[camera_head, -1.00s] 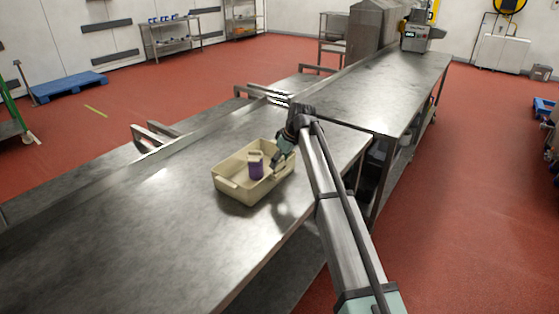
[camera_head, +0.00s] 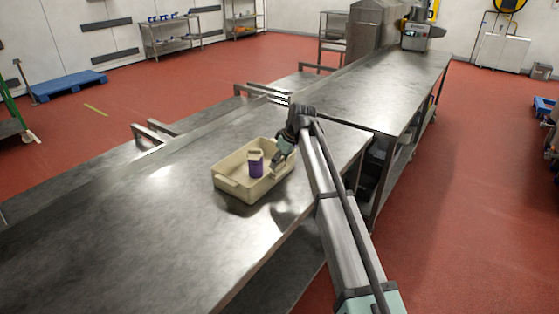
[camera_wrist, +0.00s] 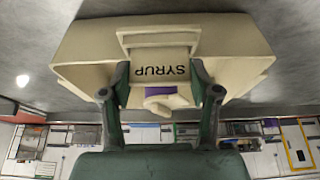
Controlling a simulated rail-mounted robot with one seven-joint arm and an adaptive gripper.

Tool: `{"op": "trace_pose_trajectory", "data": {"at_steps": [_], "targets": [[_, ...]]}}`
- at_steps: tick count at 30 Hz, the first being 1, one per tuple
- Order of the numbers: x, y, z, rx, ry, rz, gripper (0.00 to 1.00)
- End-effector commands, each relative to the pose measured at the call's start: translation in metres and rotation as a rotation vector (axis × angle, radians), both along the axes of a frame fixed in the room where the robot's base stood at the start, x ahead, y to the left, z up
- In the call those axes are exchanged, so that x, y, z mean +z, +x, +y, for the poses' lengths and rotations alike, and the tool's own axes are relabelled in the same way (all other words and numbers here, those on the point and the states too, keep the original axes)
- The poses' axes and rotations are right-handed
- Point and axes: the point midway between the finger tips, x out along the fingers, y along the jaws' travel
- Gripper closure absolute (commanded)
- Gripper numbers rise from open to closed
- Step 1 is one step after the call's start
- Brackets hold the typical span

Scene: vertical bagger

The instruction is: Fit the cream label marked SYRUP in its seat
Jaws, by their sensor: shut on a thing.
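The cream label marked SYRUP (camera_wrist: 161,71) is between the two fingers of my gripper (camera_wrist: 160,88) in the wrist view, its lettering upside down there. My gripper is shut on it. A raised cream frame (camera_wrist: 158,38) on the end of a cream bin (camera_wrist: 85,55) lies right against the label's upper edge. I cannot tell how far the label sits in that frame. In the head view my gripper (camera_head: 279,158) is at the right end of the bin (camera_head: 230,187); the label is too small to make out there.
A purple container with a cream top (camera_head: 256,167) stands inside the bin. The bin rests on a steel table (camera_head: 130,230) with clear surface to its left and front. A second steel table (camera_head: 385,95) continues behind.

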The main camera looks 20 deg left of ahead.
Motion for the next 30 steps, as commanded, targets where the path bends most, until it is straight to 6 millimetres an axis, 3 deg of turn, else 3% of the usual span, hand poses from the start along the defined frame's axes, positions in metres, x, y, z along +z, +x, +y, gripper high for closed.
{"op": "trace_pose_trajectory", "data": {"at_steps": [28, 29, 30], "targets": [[-0.0090, 0.0000, 0.0000, 0.000, 0.000, 0.000, 0.72], [-0.0090, 0.0000, 0.0001, 0.000, 0.000, 0.000, 0.32], [-0.0090, 0.0000, 0.0000, 0.000, 0.000, 0.000, 0.18]]}}
